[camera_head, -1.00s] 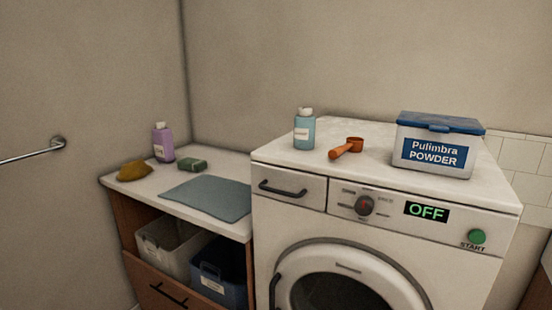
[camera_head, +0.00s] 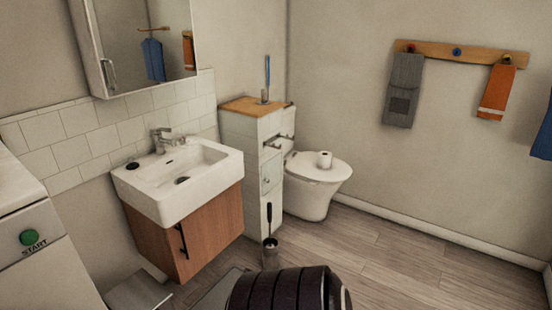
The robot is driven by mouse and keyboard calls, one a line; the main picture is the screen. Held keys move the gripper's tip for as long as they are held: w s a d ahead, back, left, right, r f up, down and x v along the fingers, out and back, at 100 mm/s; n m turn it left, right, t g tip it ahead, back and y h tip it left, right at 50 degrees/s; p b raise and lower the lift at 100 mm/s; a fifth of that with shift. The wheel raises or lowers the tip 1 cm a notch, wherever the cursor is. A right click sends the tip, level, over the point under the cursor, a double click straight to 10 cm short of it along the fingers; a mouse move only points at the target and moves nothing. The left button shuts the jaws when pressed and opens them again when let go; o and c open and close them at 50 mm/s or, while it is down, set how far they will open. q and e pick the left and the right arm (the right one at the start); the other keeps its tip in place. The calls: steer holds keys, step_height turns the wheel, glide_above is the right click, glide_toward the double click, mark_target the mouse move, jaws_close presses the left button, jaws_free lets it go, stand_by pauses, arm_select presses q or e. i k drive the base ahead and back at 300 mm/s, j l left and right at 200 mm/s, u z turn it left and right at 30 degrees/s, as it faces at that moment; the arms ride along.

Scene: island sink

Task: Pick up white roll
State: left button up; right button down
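Neither of my grippers is in view. A dark ribbed rounded part at the bottom middle looks like part of my own body.
The sink cabinet (camera_head: 188,222) and a narrow white cabinet (camera_head: 252,165) stand left of the toilet. A toilet brush (camera_head: 270,250) stands on the floor before the narrow cabinet. The washing machine (camera_head: 35,255) is at the left edge. The wooden floor (camera_head: 400,265) is clear at right.

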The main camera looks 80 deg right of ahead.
mark_target(324, 158)
steer(key=z, duration=3.05)
steer(key=i+l, duration=0.1)
steer(key=i, duration=1.15)
steer(key=i+l+z, duration=0.1)
steer(key=i, duration=1.1)
